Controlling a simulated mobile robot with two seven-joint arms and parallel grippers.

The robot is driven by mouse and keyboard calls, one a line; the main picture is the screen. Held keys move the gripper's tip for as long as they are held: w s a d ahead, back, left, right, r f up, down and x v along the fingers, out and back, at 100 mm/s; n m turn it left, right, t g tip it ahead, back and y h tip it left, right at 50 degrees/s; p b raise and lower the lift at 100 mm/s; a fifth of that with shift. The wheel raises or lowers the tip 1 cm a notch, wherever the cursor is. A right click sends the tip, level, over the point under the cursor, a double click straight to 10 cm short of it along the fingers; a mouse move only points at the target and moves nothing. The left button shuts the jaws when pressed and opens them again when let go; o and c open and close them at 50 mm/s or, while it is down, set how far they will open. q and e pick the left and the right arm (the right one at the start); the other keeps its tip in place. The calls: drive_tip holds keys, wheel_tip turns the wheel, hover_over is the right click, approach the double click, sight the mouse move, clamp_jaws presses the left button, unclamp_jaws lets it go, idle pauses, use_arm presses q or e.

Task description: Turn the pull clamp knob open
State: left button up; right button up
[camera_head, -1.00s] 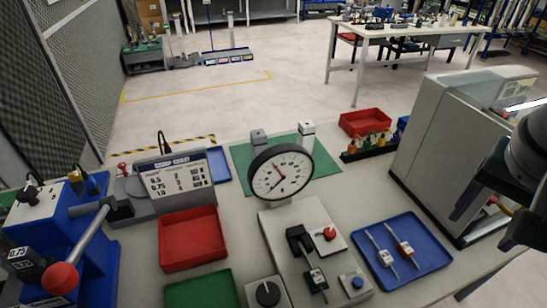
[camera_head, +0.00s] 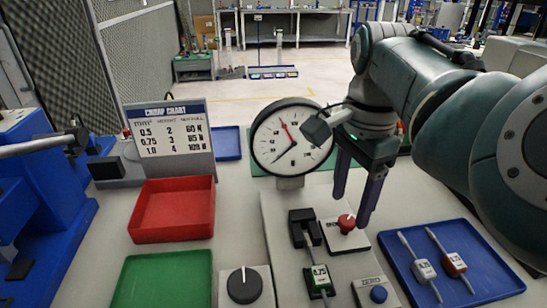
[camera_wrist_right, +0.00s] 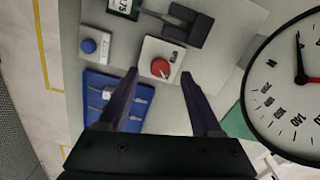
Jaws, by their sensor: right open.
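The red clamp knob (camera_head: 347,223) sits on a white plate on the grey pull tester, right of the black clamp (camera_head: 304,228). It also shows in the right wrist view (camera_wrist_right: 161,68). My right gripper (camera_head: 350,211) is open and points down over the knob, one dark finger on each side in the picture. In the wrist view, the knob lies between the fingertips (camera_wrist_right: 160,75), seemingly just beyond them. I cannot tell whether they touch it. A cable with a green 0.75 tag (camera_head: 320,278) runs from the clamp. My left gripper is out of view.
The round dial gauge (camera_head: 290,155) stands close left of my right wrist. A blue tray (camera_head: 478,292) with two tagged cables lies to the right. A black rotary knob (camera_head: 243,285), a blue button (camera_head: 378,294) and a red bin (camera_head: 150,236) are nearby.

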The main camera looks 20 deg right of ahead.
sight(346, 220)
drive_tip(key=shift+f+b, duration=0.35)
drive_tip(key=shift+f, duration=1.45)
drive_tip(key=shift+c, duration=0.2)
clamp_jaws()
